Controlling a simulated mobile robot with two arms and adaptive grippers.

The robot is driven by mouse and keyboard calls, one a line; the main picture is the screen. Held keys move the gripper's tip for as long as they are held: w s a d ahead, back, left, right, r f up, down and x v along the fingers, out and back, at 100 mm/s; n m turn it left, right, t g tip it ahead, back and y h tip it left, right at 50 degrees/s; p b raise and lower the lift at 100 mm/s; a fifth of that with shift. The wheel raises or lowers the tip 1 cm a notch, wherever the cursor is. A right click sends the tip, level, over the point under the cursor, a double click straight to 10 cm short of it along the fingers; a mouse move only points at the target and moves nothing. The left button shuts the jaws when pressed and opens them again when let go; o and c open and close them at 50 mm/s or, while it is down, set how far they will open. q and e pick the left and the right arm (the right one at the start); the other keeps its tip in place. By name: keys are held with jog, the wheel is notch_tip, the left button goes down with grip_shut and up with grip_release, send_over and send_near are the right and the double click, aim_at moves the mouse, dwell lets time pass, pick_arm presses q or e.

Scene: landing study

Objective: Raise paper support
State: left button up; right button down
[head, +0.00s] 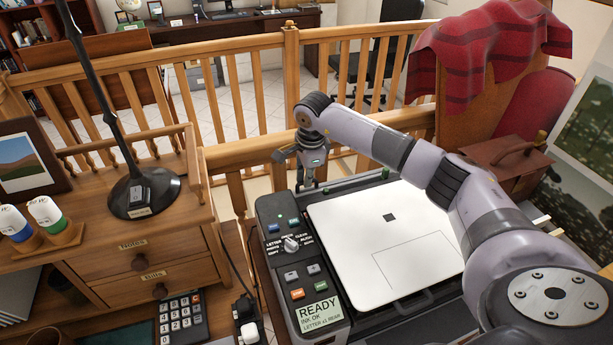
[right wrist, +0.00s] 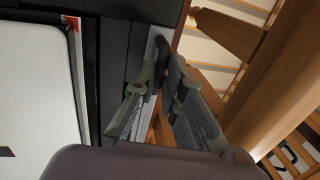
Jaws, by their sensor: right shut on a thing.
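The printer (head: 272,213) stands in front of the wooden railing, with a control panel on its left and a white lid on top. My right gripper (head: 308,184) reaches down at the printer's back left corner. In the right wrist view, its fingers (right wrist: 160,72) are closed together on a thin dark edge piece (right wrist: 162,46) along the printer's rear, which looks like the paper support. Most of that piece is hidden by the fingers, and its tilt cannot be told. My left gripper is in neither view.
Wooden railing (head: 292,75) runs close behind the printer. A drawer cabinet (head: 130,262) with a black lamp base (head: 143,195) stands left. A chair with a red blanket (head: 478,52) and a brown box (head: 507,160) are at right. My right arm crosses above the printer's right side.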

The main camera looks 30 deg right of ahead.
dwell(0.4)
notch_tip(320, 180, up, 8)
jog(key=p, duration=0.3)
jog(key=shift+r, duration=0.1)
jog(key=c, duration=1.7)
grip_release()
jog(key=r, duration=0.4)
jog(key=s+r, duration=0.1)
jog(key=r, duration=0.2)
jog(key=s+r, duration=0.1)
jog(key=r, duration=0.3)
jog(key=shift+s+a+r, duration=0.15)
jog(key=shift+a+r, duration=0.15)
jog(key=shift+r, duration=0.05)
jog(key=shift+r, duration=0.1)
